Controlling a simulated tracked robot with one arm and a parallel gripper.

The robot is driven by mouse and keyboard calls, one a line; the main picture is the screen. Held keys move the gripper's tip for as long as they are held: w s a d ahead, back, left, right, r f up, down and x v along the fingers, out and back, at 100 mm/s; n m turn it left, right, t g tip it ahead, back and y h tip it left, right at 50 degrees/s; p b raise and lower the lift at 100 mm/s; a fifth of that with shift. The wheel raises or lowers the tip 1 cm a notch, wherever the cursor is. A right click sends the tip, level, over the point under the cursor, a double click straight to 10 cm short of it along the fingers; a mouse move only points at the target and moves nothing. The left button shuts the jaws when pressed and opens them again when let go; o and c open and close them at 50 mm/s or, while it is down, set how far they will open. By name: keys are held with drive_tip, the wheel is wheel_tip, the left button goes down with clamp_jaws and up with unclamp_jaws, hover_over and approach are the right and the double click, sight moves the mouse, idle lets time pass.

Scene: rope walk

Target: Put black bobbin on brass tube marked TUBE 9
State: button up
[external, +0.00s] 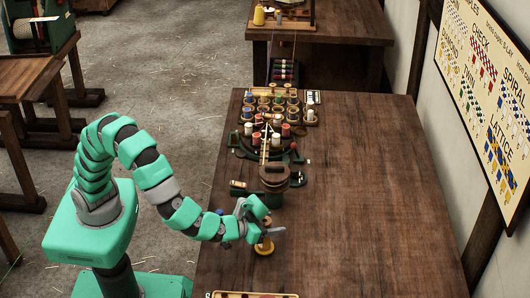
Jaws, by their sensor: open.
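My green arm reaches over the left edge of the wooden table. My gripper (272,231) is open, low over the table's near left part. A small brass-coloured spool-like piece (264,248) stands on the table just below the gripper; whether the fingers touch it I cannot tell. A cluster of small bobbins (276,104) in white, orange, blue and dark colours stands on a rack farther back. I cannot single out the black bobbin at this size. The brass tubes' markings are too small to read, so I cannot tell which is TUBE 9.
A round brown wooden part (275,175) rises from a green-based device behind my gripper. A shallow tray (250,295) shows at the bottom edge. The right half of the table (375,190) is clear. A pattern chart (492,85) hangs on the right wall.

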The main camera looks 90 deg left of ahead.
drive_tip(key=p+v, duration=0.2)
drive_tip(key=v, duration=1)
drive_tip(key=shift+p, duration=0.4)
drive_tip(key=shift+d, duration=0.1)
drive_tip(key=w+d+r+t+h, duration=0.1)
drive_tip(key=w+r+t+h, duration=0.2)
drive_tip(key=w+r, duration=0.55)
drive_tip(key=w+r+t+h, duration=0.2)
drive_tip(key=w+r+h, duration=0.15)
drive_tip(key=r, duration=0.95)
drive_tip(key=s+a+r+m+t+h, duration=0.1)
drive_tip(key=s+a+r+m+h, duration=0.15)
drive_tip(key=r, duration=0.65)
drive_tip(key=s+a+r+m+t+h, duration=0.1)
drive_tip(key=r+m+h, duration=0.15)
drive_tip(key=r, duration=0.55)
drive_tip(key=s+a+r+y, duration=0.1)
drive_tip(key=s+a+r, duration=0.2)
drive_tip(key=s+a, duration=0.2)
drive_tip(key=s+a+r+m+g+y, duration=0.1)
drive_tip(key=s+a+r, duration=0.1)
drive_tip(key=s+a, duration=0.3)
drive_tip(key=s+a+r+m+g+y, duration=0.1)
drive_tip(key=s+a+r, duration=0.2)
drive_tip(key=s+a, duration=0.2)
drive_tip(key=a, duration=0.3)
drive_tip(key=shift+s+a+r+y, duration=0.3)
drive_tip(key=shift+s+y, duration=0.05)
drive_tip(key=shift+s, duration=0.05)
